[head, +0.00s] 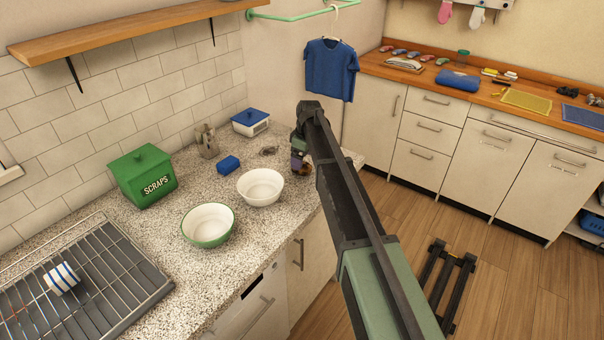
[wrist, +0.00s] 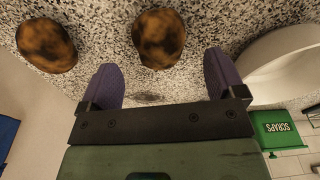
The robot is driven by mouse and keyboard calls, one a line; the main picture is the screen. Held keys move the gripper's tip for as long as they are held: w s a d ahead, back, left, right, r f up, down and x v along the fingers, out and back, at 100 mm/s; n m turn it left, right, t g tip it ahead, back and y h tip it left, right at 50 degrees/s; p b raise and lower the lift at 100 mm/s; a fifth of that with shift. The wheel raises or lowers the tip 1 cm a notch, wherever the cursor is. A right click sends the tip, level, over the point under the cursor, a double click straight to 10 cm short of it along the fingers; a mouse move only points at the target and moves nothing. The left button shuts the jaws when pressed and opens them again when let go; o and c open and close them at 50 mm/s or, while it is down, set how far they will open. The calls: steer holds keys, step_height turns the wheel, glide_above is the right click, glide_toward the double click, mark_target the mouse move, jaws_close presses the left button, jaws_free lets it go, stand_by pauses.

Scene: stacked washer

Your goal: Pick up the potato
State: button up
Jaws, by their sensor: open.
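Two brown, dark-mottled potatoes lie on the speckled counter in the wrist view: one potato (wrist: 158,39) is ahead of the gap between my fingers, and the other potato (wrist: 46,45) is farther left. My gripper (wrist: 164,78) has two purple fingers spread apart with nothing between them. The nearer potato is beyond the fingertips, roughly centred between them. In the head view my gripper (head: 297,160) is low over the counter's right end, partly hidden by my arm. A small brown patch beside it there is probably a potato, too covered to tell which.
A white bowl (head: 260,187) stands left of my gripper; its side (wrist: 290,65) is near the right finger in the wrist view. A green-rimmed bowl (head: 208,226), blue sponge (head: 229,165), green scraps bin (head: 143,176) and dish rack (head: 150,275) are farther left. A blue shirt (head: 331,70) hangs behind.

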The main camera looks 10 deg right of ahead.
steer(key=f+b, duration=0.4)
steer(key=f, duration=0.1)
steer(key=shift+w+a, duration=0.1)
steer(key=shift+a, duration=0.1)
steer(key=shift+r, duration=0.2)
steer(key=c, duration=1)
steer(key=shift+c, duration=0.2)
steer(key=shift+r+p, duration=0.1)
steer(key=shift+p, duration=0.25)
step_height(320, 180, up, 20)
steer(key=p, duration=1.9)
steer(key=shift+p, duration=0.4)
